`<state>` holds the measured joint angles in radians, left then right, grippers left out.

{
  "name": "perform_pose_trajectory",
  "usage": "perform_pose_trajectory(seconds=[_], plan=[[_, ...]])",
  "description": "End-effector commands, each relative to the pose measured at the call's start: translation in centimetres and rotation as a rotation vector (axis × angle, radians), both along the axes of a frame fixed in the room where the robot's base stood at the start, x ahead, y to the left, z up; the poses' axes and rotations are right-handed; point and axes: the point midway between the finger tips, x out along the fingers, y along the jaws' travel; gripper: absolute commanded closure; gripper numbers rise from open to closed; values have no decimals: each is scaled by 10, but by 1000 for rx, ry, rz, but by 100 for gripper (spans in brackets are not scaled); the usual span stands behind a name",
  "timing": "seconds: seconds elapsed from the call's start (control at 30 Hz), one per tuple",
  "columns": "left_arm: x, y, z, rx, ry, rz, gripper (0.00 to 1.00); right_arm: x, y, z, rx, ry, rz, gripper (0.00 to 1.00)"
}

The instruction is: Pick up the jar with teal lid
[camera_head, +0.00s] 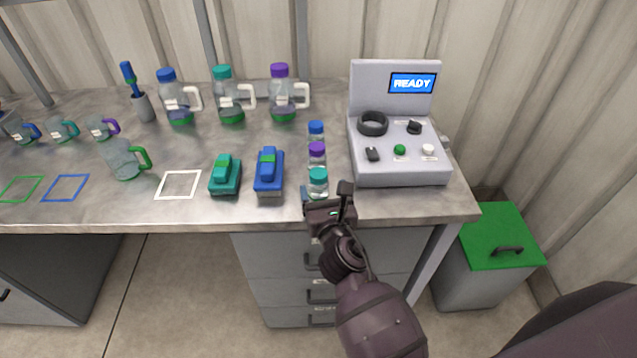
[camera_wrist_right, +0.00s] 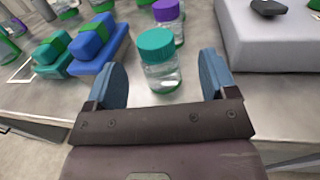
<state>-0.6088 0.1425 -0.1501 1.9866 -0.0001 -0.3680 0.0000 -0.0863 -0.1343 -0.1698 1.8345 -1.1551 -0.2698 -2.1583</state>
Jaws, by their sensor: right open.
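The small clear jar with the teal lid (camera_head: 318,181) stands upright near the front edge of the bench, the nearest of a short row of jars. In the right wrist view the teal-lidded jar (camera_wrist_right: 158,62) stands ahead of the gap between the fingers. My right gripper (camera_head: 327,194) is open and empty at the bench edge, just in front of this jar. In the right wrist view its two blue fingers (camera_wrist_right: 161,82) are spread to either side of the jar. My left gripper is not in view.
A purple-lidded jar (camera_head: 317,153) and a blue-lidded jar (camera_head: 316,131) stand behind. A blue block-shaped item (camera_head: 268,175) and a teal one (camera_head: 224,177) are at left. A grey control box (camera_head: 400,165) reading READY stands close on the right. A green-lidded bin (camera_head: 500,238) is beside the bench.

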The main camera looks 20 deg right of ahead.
Motion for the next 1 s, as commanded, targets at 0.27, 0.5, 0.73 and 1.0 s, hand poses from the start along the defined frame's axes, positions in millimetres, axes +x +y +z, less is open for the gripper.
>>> perform_pose_trajectory(seconds=[0.27,0.5,0.73,1.0], plan=[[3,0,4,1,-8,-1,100,35,-1,5,0,-1,0,22],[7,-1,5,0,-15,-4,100,48,-3,4,2,0,0,22],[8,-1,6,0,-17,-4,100,48,-3,5,1,0,0,25],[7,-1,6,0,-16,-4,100,48,-3,5,1,0,0,66]])
